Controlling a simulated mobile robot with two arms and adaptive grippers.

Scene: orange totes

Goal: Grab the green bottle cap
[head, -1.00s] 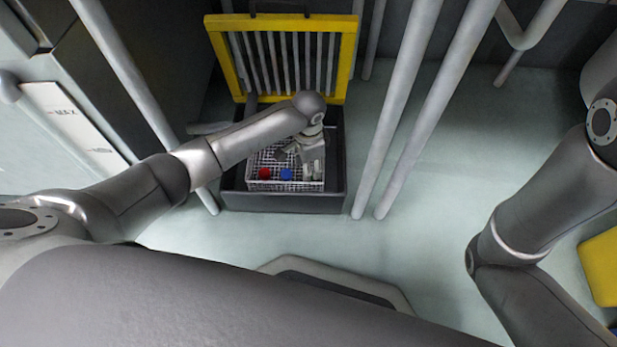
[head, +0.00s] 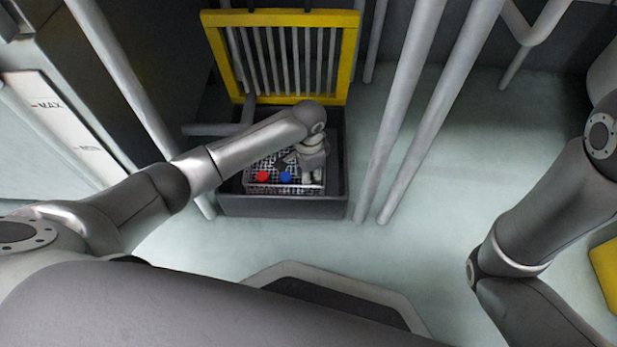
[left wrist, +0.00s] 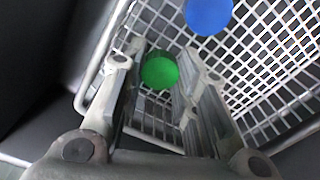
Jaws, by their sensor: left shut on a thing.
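The green bottle cap (left wrist: 159,72) is between the two fingers of my left gripper (left wrist: 161,76) in the left wrist view. The gripper is shut on it, inside the white wire basket (left wrist: 262,52). In the head view my left gripper (head: 312,177) reaches down into the right side of the basket (head: 285,189) and hides the green cap. A blue cap (head: 285,177) lies just left of the gripper; it also shows at the top of the left wrist view (left wrist: 208,15). My right gripper is out of view.
A red cap (head: 262,177) lies left of the blue one. The basket sits in a dark bin (head: 283,207) with a raised yellow-framed grate (head: 350,55) behind it. Grey pipes (head: 398,110) stand right of the bin. Pale floor (head: 425,215) is open farther right.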

